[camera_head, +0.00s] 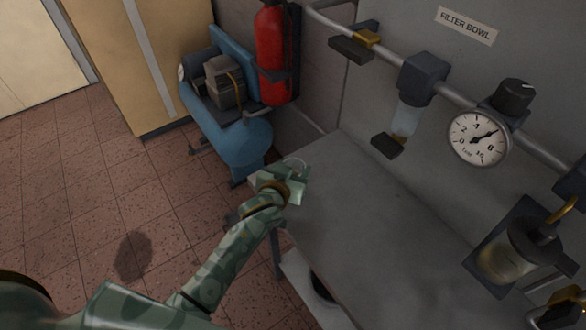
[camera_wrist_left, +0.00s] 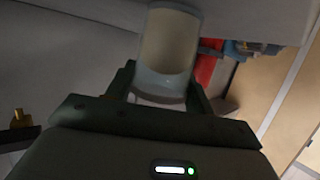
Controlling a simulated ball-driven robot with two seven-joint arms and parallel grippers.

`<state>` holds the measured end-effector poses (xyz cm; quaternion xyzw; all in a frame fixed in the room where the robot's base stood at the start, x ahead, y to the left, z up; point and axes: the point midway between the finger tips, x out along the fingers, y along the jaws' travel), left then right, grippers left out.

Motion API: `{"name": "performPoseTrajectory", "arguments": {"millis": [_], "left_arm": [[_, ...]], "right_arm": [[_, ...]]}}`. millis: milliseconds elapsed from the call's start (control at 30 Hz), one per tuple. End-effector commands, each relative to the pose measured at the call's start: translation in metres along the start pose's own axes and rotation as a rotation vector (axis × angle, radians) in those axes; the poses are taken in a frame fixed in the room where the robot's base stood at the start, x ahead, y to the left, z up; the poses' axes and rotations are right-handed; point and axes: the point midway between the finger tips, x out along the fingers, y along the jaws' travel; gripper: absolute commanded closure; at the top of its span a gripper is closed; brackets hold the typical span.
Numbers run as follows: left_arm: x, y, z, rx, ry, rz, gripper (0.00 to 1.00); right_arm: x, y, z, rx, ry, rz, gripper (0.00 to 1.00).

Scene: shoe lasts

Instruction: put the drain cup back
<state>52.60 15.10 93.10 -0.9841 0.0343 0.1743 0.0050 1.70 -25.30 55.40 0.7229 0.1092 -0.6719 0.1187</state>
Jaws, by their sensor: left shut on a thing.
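My left gripper (camera_head: 297,180) is shut on a clear, pale cup, the drain cup (camera_wrist_left: 168,55), which shows large between the fingers (camera_wrist_left: 160,95) in the left wrist view. In the head view only the cup's thin clear rim (camera_head: 296,163) shows past the gripper, above the near left end of the grey bench (camera_head: 370,220). A dark filter head (camera_head: 423,72) hangs on the wall pipe with a translucent bowl (camera_head: 406,118) under it. A small dark block (camera_head: 388,146) sits just below that bowl. My right gripper is out of view.
A pressure gauge (camera_head: 478,139) with a black knob (camera_head: 513,95) is on the pipe, right of the filter head. A caged bowl (camera_head: 503,258) stands farther right. A blue compressor (camera_head: 240,140) and red extinguisher (camera_head: 271,50) stand behind. The bench's middle is clear.

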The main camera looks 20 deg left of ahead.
Motion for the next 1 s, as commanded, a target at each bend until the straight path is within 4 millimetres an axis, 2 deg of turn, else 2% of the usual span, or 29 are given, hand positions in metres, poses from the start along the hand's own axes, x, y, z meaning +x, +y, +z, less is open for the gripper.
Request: {"name": "performPoseTrajectory", "arguments": {"millis": [67, 100, 167, 467, 567, 1000], "left_arm": [[0.001, 0.000, 0.003, -0.001, 0.000, 0.000, 0.75], [0.001, 0.000, 0.003, -0.001, -0.001, 0.000, 0.42], [0.001, 0.000, 0.003, 0.000, 0.000, 0.000, 0.25], [0.000, 0.000, 0.001, 0.000, 0.000, 0.000, 0.25], [-0.008, 0.000, -0.002, 0.000, 0.000, 0.000, 0.25], [-0.102, 0.000, -0.002, -0.001, -0.001, -0.001, 0.25]], "right_arm": [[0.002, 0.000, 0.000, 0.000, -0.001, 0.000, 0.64], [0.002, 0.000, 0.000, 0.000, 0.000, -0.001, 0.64], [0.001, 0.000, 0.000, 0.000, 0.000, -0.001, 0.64], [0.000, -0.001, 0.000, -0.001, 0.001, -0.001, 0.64], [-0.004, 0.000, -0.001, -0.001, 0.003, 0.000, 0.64], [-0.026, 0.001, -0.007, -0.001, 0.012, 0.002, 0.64]]}}
